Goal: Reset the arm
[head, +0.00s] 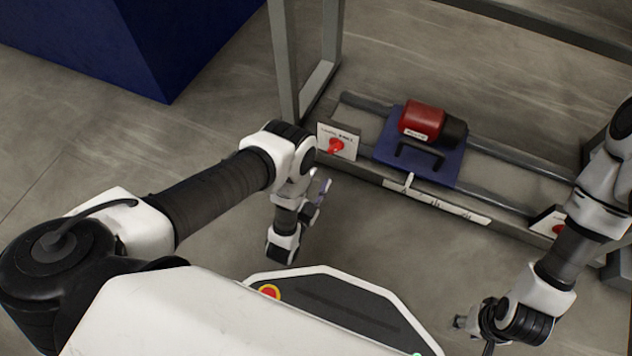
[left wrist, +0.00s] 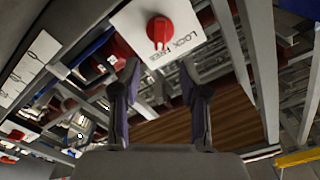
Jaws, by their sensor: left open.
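My left arm reaches in from the left in the head view. Its gripper (head: 321,187) is in front of a white plate (head: 350,138) with a red knob (head: 335,146), apart from it. In the left wrist view the two purple-lined fingers (left wrist: 157,88) are spread with nothing between them. The red knob (left wrist: 160,30) and its plate, lettered "LOCK" and "FREE", lie beyond the fingertips. My right arm hangs at the right in the head view; its gripper (head: 470,323) is small and partly hidden, so its jaws cannot be judged.
A blue carriage (head: 446,174) with a red and black motor (head: 423,121) sits on rails inside a grey frame. A marked scale strip (head: 450,205) runs along the front. A second red knob (head: 559,229) is partly behind my right arm. A blue block (head: 130,50) stands back left.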

